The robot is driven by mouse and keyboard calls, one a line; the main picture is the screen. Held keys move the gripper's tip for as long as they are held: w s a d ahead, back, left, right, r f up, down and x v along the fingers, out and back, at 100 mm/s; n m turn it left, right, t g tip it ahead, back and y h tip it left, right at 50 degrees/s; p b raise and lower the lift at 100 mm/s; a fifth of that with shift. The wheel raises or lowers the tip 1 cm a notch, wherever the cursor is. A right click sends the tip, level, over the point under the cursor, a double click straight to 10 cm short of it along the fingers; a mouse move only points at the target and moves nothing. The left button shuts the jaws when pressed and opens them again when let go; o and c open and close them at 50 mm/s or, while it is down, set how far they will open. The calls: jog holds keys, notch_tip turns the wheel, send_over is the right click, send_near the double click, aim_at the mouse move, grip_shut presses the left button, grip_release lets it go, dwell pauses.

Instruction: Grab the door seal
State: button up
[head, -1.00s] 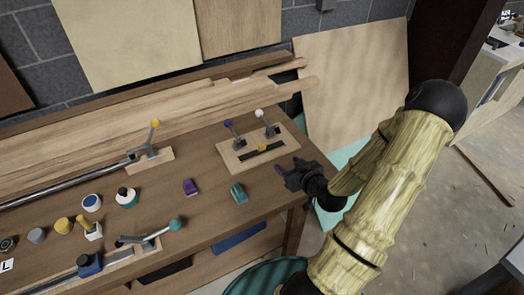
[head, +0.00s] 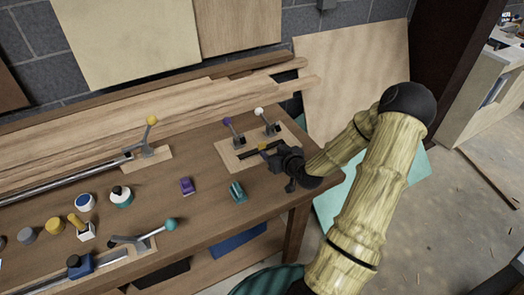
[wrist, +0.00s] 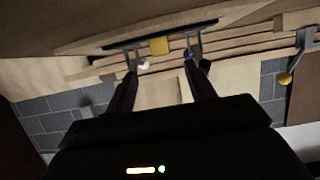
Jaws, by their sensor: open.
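A black strip (head: 248,154), probably the door seal, lies on a light wooden board (head: 228,160) near the table's right end. A small yellow block (head: 264,146) sits at its middle. Two toggle clamps stand behind it, one with a purple knob (head: 227,121) and one with a white knob (head: 258,111). My gripper (head: 282,157) is at the board's right edge and hides the strip's right part. In the wrist view my gripper (wrist: 163,72) is open and empty, its fingers apart, with the yellow block (wrist: 158,46) roughly between and beyond them. I cannot tell any contact.
A purple block (head: 187,186) and a teal block (head: 237,191) lie in front of the board. Clamps with a yellow knob (head: 152,120) and a teal knob (head: 170,224) stand to the left, with several small containers. Long planks (head: 120,112) fill the back.

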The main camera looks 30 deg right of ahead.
aim_at(262, 143)
jog(key=shift+w+f, duration=0.25)
jog(key=shift+w, duration=0.4)
jog(key=shift+b+x, duration=0.4)
jog(key=shift+x, duration=2.25)
jog(key=shift+a+r, duration=0.1)
jog(key=shift+r, duration=0.05)
jog(key=c, duration=1.1)
jog(key=shift+o, duration=0.2)
jog(key=shift+r, duration=0.1)
